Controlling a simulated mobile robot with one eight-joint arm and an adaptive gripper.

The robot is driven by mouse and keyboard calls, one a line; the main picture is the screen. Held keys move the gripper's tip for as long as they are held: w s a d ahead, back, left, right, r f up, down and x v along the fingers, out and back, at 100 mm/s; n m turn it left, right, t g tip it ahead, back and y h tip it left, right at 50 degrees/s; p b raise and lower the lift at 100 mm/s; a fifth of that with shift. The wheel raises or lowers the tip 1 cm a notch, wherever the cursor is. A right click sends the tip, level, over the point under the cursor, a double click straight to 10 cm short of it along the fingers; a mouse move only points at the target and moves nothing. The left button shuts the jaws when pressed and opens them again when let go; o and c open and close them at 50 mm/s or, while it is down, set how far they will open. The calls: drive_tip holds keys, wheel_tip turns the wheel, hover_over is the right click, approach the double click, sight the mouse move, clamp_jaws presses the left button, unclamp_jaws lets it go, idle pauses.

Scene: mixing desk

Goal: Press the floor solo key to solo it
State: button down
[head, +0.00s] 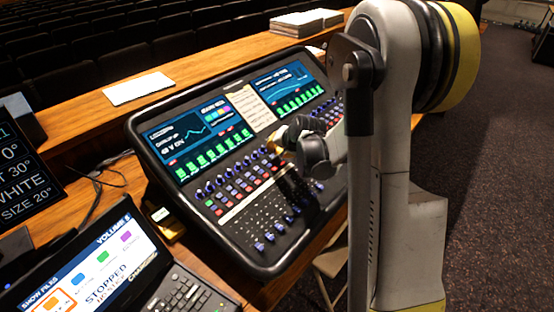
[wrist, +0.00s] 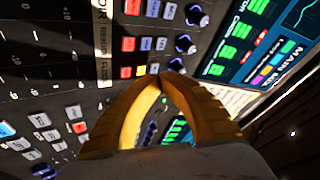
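The mixing desk (head: 160,147) stands on a wooden counter, with the lower part of my arm over its right half. In the wrist view a strip label reading FLOOR (wrist: 102,73) lies in line with a red key (wrist: 126,72), a yellow key (wrist: 140,71) and a pale key (wrist: 153,69). The yellow key differs from the pale middle keys of the neighbouring strips. I cannot read which key is solo. My gripper (wrist: 164,77) is shut and empty, its yellow fingertips together beside the pale key. I cannot tell whether they touch anything. In the head view it is partly hidden.
Neighbouring strips have similar keys, including a red one (wrist: 129,44), and blue knobs (wrist: 184,44). Two lit screens (head: 195,132) top the desk. A laptop (head: 100,270) stands at lower left. Papers (head: 138,88) lie behind the desk.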

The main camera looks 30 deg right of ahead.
drive_tip(key=shift+s+r+p, duration=0.15)
drive_tip(key=shift+r+p, duration=0.7)
drive_tip(key=shift+r, duration=0.4)
drive_tip(key=shift+s+r+p, duration=0.15)
drive_tip(key=shift+r+p, duration=0.7)
drive_tip(key=shift+r, duration=0.4)
